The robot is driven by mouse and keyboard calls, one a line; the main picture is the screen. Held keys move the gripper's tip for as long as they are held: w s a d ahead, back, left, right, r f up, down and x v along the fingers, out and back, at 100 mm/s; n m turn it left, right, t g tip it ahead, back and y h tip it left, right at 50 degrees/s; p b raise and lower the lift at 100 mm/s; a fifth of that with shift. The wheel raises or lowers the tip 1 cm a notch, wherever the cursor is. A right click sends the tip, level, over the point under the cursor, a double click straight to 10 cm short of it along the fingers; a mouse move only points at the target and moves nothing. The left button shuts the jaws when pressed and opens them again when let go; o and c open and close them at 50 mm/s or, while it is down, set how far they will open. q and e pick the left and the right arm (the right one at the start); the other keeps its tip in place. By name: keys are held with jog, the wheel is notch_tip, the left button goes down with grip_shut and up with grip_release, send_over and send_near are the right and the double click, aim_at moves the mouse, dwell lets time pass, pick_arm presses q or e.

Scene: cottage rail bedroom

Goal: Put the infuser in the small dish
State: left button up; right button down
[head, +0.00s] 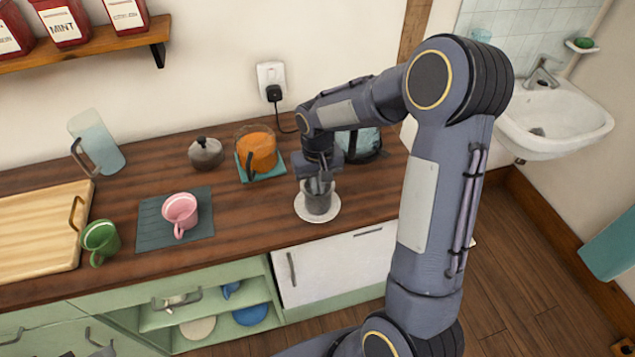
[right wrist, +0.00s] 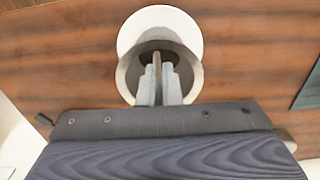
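The infuser (head: 318,203) is a small dark grey cup-like basket. In the head view it is upright over the middle of the small white dish (head: 301,207), seemingly on or just above it; I cannot tell which. My right gripper (head: 319,185) points down into its top, fingers close together. In the right wrist view, the gripper (right wrist: 158,75) is nearly closed on a thin upright part within the infuser's round rim (right wrist: 122,75). The white dish (right wrist: 160,14) shows behind that rim. My left gripper is not in view.
An orange-filled glass jug (head: 262,150) on a teal mat and a lidded grey pot (head: 205,153) stand close behind to the left. A pink mug (head: 180,211), green mug (head: 101,238) and cutting board (head: 35,235) are farther left. Bare counter (head: 250,215) lies left of the dish.

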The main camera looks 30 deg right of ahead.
jog(key=shift+f, duration=0.15)
jog(key=c, duration=1.6)
grip_release()
